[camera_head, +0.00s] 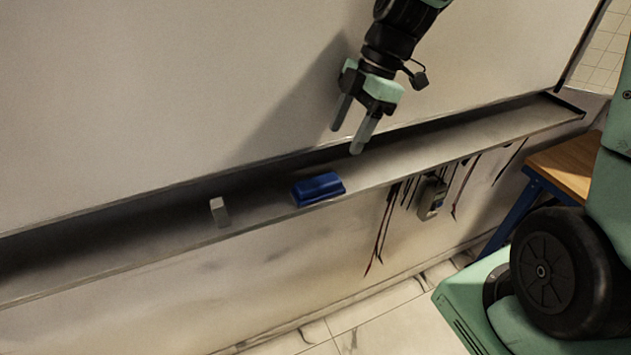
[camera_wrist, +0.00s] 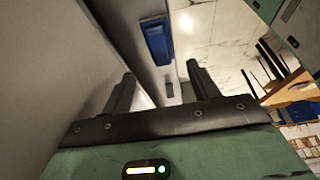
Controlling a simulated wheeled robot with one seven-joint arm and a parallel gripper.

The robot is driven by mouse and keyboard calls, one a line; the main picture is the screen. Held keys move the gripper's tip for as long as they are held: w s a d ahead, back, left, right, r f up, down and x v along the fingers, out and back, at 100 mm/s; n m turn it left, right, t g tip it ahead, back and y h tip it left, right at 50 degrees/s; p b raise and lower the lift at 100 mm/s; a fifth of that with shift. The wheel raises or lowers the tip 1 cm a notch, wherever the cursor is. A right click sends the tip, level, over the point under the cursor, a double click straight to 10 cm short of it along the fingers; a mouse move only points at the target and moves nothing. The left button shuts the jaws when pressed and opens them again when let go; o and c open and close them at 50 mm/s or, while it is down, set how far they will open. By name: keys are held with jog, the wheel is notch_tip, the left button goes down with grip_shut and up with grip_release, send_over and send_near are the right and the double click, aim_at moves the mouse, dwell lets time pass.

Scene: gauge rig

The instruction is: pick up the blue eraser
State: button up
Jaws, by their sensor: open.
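The blue eraser (camera_head: 318,189) lies on the narrow grey ledge along the wall in the head view. It also shows in the wrist view (camera_wrist: 158,42), beyond the fingertips. My gripper (camera_head: 345,140) is open and empty, pointing down, above and to the right of the eraser in the head view. In the wrist view its two fingers (camera_wrist: 160,78) stand apart, with nothing between them. The eraser is apart from the gripper, and no part of it is hidden by the fingers.
The ledge (camera_head: 440,150) has a raised back against the pale wall panel. A small light block (camera_head: 220,212) stands on it left of the eraser. Dark cables and a grey box (camera_head: 432,198) hang below the ledge. A wooden-topped table (camera_head: 565,165) stands at the right.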

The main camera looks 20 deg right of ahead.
jog(key=p, duration=0.1)
send_over(325, 179)
jog(key=d, duration=0.2)
notch_tip(325, 179, down, 5)
jog(key=shift+s+d, duration=0.1)
jog(key=shift+p+x, duration=1.3)
jog(key=shift+x, duration=1.3)
jog(key=c, duration=1.1)
